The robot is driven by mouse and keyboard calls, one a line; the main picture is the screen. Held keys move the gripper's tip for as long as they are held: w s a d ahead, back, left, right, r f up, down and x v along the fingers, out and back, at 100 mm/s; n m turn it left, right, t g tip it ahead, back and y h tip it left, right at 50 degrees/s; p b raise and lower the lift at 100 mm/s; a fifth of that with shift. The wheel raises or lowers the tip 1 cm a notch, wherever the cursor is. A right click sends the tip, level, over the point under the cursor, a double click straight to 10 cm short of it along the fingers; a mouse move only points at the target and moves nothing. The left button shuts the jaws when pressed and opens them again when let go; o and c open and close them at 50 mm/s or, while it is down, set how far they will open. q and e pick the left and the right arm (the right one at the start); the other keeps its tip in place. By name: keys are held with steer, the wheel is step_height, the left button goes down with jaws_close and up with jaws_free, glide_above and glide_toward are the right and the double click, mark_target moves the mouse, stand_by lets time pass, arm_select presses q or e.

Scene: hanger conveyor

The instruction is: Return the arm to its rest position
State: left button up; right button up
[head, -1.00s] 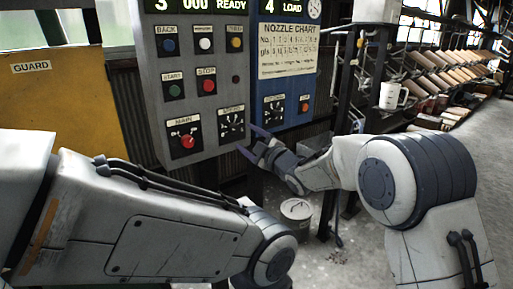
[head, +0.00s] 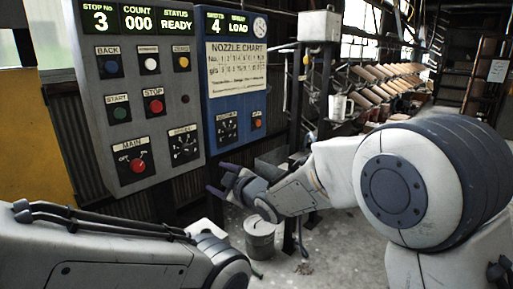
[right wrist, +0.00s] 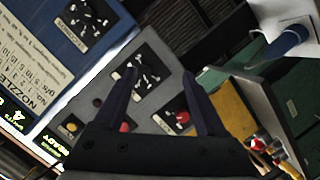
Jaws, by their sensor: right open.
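My right gripper (head: 218,178) is open and empty in the head view, in front of and below the control panels. Its two dark fingers also show in the right wrist view (right wrist: 160,85), spread apart with the grey panel behind them. My right arm reaches in from the right of the head view, bent at a large round joint. My left arm crosses the lower left of the head view; its gripper is out of the picture there.
A grey control panel (head: 190,108) with buttons and a red main knob (head: 137,165) stands beside a blue panel (head: 235,110) with a nozzle chart. A bucket (head: 260,240) stands on the floor below my right gripper. Racks (head: 375,90) line the back right. Floor is open at right.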

steer(key=s+d+f+m+g+h, duration=0.35)
steer(key=s+d, duration=0.35)
steer(key=s, duration=0.5)
steer(key=s+d+f+m+g+h, duration=0.35)
steer(key=s+d+f, duration=0.2)
steer(key=s, duration=0.75)
steer(key=s+d+f+m+g+h, duration=0.25)
steer(key=s+d+f+g, duration=0.35)
steer(key=s, duration=0.6)
step_height(320, 180, up, 16)
steer(key=t+p, duration=0.1)
steer(key=p, duration=1.2)
steer(key=shift+w+d+m+p, duration=0.2)
steer(key=shift+d+m+p, duration=0.15)
steer(key=shift+d+m, duration=0.1)
steer(key=shift+c, duration=0.2)
